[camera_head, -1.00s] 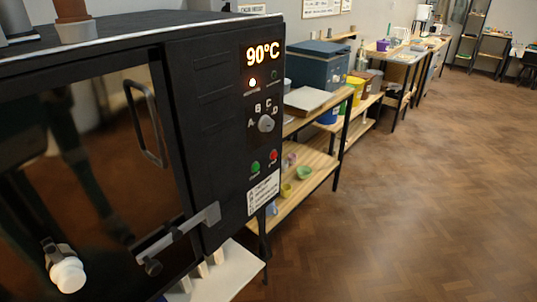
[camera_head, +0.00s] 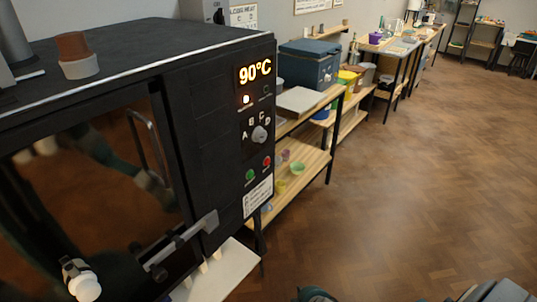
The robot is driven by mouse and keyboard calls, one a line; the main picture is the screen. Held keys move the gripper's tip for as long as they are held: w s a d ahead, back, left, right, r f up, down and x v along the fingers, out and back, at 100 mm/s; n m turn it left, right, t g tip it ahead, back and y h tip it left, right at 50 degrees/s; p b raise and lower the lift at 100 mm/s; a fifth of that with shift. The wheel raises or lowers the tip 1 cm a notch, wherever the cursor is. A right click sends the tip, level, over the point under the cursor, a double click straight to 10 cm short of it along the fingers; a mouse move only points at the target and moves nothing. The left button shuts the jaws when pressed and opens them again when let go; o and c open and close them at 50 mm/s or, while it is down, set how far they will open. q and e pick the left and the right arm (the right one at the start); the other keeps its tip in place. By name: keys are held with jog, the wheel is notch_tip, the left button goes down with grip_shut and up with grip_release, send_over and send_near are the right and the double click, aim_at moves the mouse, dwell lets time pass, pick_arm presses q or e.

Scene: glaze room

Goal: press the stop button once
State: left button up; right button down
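The kiln's control panel (camera_head: 258,140) faces right in the head view, under a lit "90°C" display (camera_head: 255,72). A small red button (camera_head: 266,162) sits low on it, right of a green button (camera_head: 250,175). Their labels are too small to read; the red one looks like the stop button. Nothing touches either button. A dark part, seemingly of my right gripper (camera_head: 316,294), just enters at the bottom edge, well below and right of the buttons. Its fingers cannot be made out. My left gripper is not in view.
A rotary knob (camera_head: 260,134) sits above the buttons. The door latch bar (camera_head: 183,240) juts out below, over a white board (camera_head: 222,272). A wooden shelf (camera_head: 300,178) with small bowls stands right of the kiln. The wooden floor (camera_head: 420,180) to the right is clear.

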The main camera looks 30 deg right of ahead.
aim_at(267, 162)
pick_arm(q)
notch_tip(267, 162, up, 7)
jog(key=p, duration=0.6)
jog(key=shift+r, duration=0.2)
pick_arm(e)
jog(key=w+d+r+n+t+h, duration=0.1)
jog(key=w+r, duration=0.5)
jog(key=r, duration=0.6)
jog(key=w+d+r+n+t, duration=0.1)
jog(key=w+d+r+t, duration=0.2)
jog(key=r, duration=0.9)
jog(key=w+d+r+n+t+h, duration=0.1)
jog(key=w+d+r+t, duration=0.1)
jog(key=w+r, duration=0.7)
notch_tip(267, 162, up, 4)
jog(key=shift+w+d+f+h, duration=0.15)
jog(key=shift+w+d+h, duration=0.15)
jog(key=shift+d, duration=0.6)
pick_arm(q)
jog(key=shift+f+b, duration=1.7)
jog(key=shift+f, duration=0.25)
pick_arm(e)
jog(key=w+a, duration=0.3)
jog(key=w, duration=0.5)
jog(key=shift+a, duration=0.2)
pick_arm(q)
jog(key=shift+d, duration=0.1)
pick_arm(e)
jog(key=shift+w, duration=0.15)
